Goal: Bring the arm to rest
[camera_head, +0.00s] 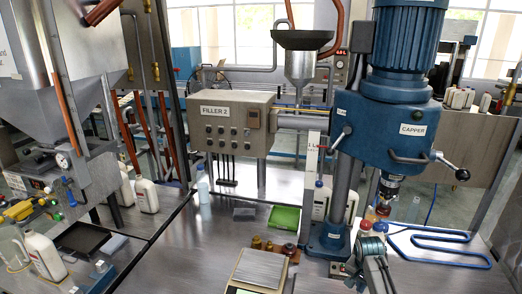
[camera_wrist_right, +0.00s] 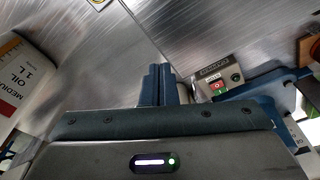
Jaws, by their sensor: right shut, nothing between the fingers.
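My right gripper (camera_head: 371,252) is low in the head view, just right of the blue capper's base. In the right wrist view its two dark blue fingers (camera_wrist_right: 161,84) are pressed together with nothing between them. The fingers point over bare metal worktop. My left gripper is not in view.
The blue capper (camera_head: 405,118) stands close by, its base (camera_head: 327,238) beside my gripper. A white oil bottle (camera_wrist_right: 18,85) and a switch box (camera_wrist_right: 220,88) are near in the wrist view. A scale (camera_head: 261,266), small brass weights and a green tray (camera_head: 284,218) stand left.

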